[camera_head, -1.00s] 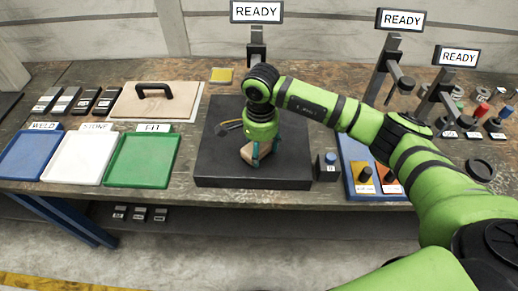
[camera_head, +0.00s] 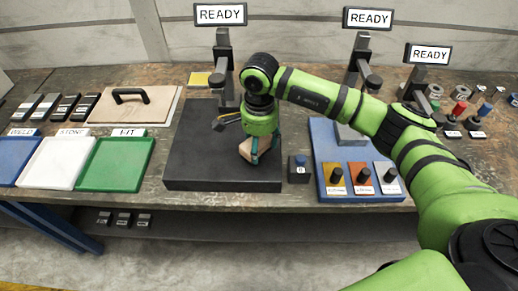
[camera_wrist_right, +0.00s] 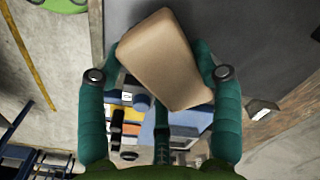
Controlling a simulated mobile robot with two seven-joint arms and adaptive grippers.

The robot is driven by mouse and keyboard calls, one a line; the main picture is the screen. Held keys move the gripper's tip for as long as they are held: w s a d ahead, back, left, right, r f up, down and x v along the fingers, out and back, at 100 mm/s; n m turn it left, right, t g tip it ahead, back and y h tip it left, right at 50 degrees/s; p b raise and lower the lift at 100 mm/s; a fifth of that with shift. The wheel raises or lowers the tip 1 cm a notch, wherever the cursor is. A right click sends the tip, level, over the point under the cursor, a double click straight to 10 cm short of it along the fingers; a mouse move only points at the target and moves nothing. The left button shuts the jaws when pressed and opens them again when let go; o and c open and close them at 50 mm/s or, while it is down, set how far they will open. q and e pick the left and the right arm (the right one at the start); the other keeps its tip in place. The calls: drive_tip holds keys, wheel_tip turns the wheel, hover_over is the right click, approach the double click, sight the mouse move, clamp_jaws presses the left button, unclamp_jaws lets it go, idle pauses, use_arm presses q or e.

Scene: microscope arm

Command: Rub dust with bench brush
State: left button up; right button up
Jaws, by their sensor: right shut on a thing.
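My right gripper (camera_head: 256,150) is shut on a tan, block-shaped piece (camera_head: 246,149), which I take to be the bench brush; no bristles show. It is low over the right part of the dark plate (camera_head: 195,168); I cannot tell whether it touches. In the right wrist view the tan block (camera_wrist_right: 165,60) sits tilted between the two green fingers. I cannot make out any dust. My left gripper is not in view.
A small dark box with a blue button (camera_head: 299,167) stands just right of the plate. Beyond it is a blue tray (camera_head: 380,194) with several knobbed blocks. A green tray (camera_head: 115,163) and a handled board (camera_head: 135,104) lie left. READY signs (camera_head: 220,15) stand behind.

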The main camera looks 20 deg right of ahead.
drive_tip(key=shift+a+r+p, duration=0.2)
drive_tip(key=shift+r+p, duration=0.1)
drive_tip(key=shift+r, duration=0.35)
drive_tip(key=shift+a+r+p, duration=0.2)
drive_tip(key=shift+r+p, duration=0.05)
drive_tip(key=shift+r, duration=0.35)
drive_tip(key=shift+d+r+p, duration=0.2)
drive_tip(key=shift+r+p, duration=0.3)
drive_tip(key=shift+r, duration=1.1)
